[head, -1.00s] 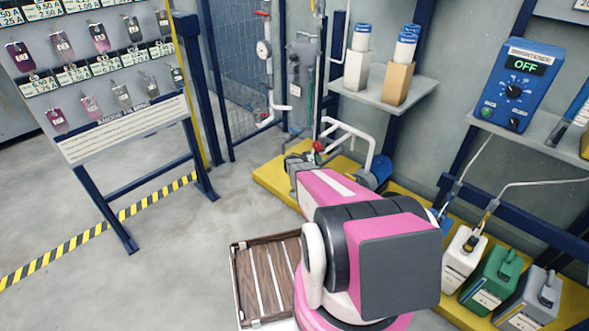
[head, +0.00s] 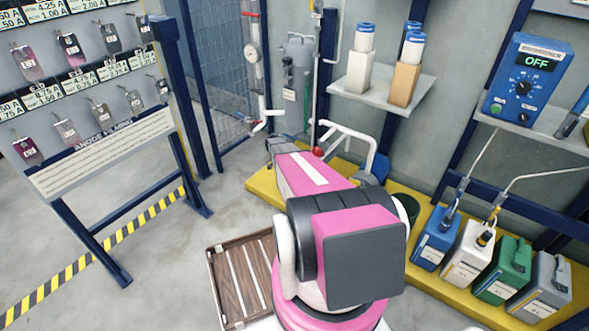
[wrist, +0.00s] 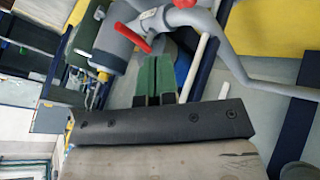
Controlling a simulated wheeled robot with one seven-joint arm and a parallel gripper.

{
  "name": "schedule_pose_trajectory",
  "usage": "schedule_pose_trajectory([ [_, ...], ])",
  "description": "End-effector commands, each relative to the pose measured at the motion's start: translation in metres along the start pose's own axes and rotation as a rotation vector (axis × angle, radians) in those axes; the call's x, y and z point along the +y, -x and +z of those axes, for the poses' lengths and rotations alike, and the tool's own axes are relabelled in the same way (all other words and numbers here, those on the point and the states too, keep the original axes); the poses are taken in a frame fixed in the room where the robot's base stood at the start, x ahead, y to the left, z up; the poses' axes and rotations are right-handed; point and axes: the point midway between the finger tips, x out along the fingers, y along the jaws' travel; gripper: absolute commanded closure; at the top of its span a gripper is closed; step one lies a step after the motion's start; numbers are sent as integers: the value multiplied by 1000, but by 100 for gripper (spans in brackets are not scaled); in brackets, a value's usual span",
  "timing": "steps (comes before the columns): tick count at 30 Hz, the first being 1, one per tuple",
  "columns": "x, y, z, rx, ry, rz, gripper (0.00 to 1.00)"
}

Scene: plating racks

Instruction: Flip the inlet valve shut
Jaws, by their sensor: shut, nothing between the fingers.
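In the wrist view my gripper (wrist: 156,66) is shut and empty, its two green-and-black fingers side by side. A red lever (wrist: 133,38) on grey pipework lies just beyond and to the left of the fingertips; I cannot tell whether they touch. A second red part (wrist: 184,3) sits on the pipe at the top edge. In the head view a red valve part (head: 318,152) shows by the white pipe bend, beyond my arm. My arm hides the gripper there. I cannot tell which red part is the inlet valve.
Grey pipe (wrist: 222,45) curves close to the right of my fingers. The yellow plinth (head: 262,200) carries the pipework and several jugs, including a green one (head: 503,270). A slatted crate (head: 240,285) stands left of my arm. Open floor lies farther left.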

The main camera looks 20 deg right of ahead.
Motion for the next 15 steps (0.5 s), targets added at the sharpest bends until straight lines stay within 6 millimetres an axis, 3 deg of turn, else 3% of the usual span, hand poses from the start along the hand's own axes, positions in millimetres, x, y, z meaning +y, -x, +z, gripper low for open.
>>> schedule_pose_trajectory([
  [12, 0, -79, 0, 0, 1, 1, 100],
  [15, 19, -82, -2, 2, 1, 0, 100],
])
